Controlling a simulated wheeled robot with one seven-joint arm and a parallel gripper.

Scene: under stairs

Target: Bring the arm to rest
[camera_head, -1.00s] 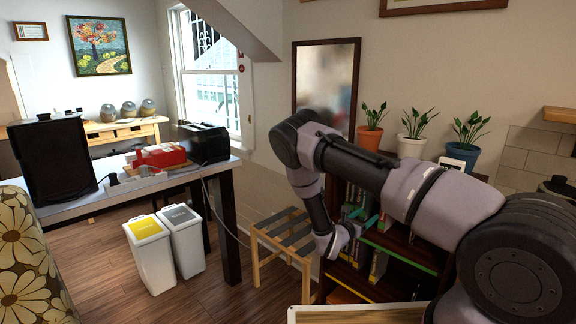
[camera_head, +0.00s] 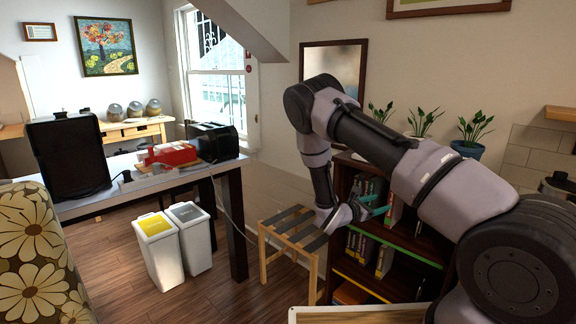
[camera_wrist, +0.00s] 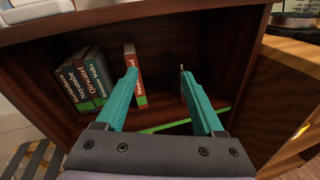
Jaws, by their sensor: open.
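My gripper (camera_head: 374,206) has teal fingers and points at the dark bookcase (camera_head: 404,240) on the right. In the wrist view my gripper (camera_wrist: 160,96) is open, its two fingers spread apart with nothing held between them. The fingers face a shelf of the bookcase (camera_wrist: 222,60). A red and white book (camera_wrist: 134,72) stands just beyond the left finger, and several dark books (camera_wrist: 84,78) lean to its left. I cannot tell whether the fingertips reach inside the shelf.
A slatted wooden stool (camera_head: 290,235) stands just left of the gripper. Potted plants (camera_head: 470,135) stand on top of the bookcase. Two bins (camera_head: 158,250) and a table (camera_head: 150,184) are at left. Wood floor (camera_head: 225,285) lies clear between bins and stool.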

